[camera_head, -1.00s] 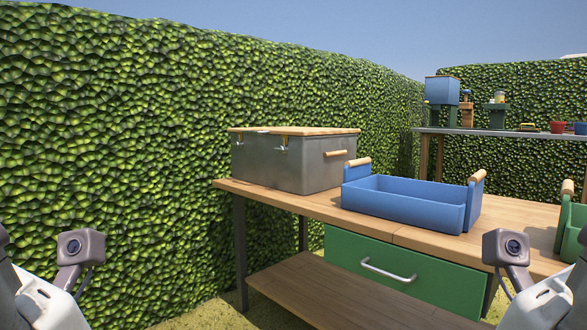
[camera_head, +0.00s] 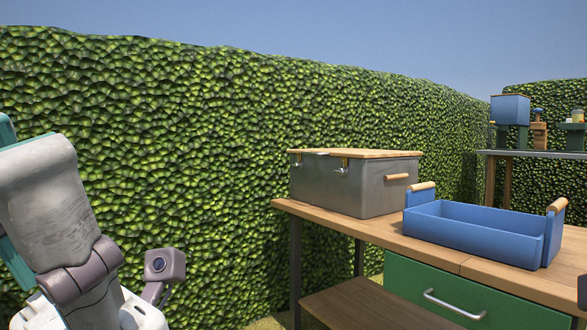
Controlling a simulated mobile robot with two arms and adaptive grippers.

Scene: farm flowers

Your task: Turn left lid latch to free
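A grey metal box (camera_head: 372,193) with a wooden lid (camera_head: 366,154) stands at the left end of the wooden workbench. The lid lies flat on the box. Two small latches show on its front-left face: the left latch (camera_head: 298,162) near the left corner and the right latch (camera_head: 343,167) nearer the front corner. They are too small to tell how they are turned. My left arm comes in at the left edge, well apart from the box, with its fingertips out of frame. My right gripper is not seen.
A blue tray (camera_head: 475,239) with wooden handles stands right of the box on the workbench (camera_head: 343,220). A green drawer (camera_head: 412,281) is below. A hedge (camera_head: 190,130) rises behind. A second table (camera_head: 535,153) with several items stands at the back right.

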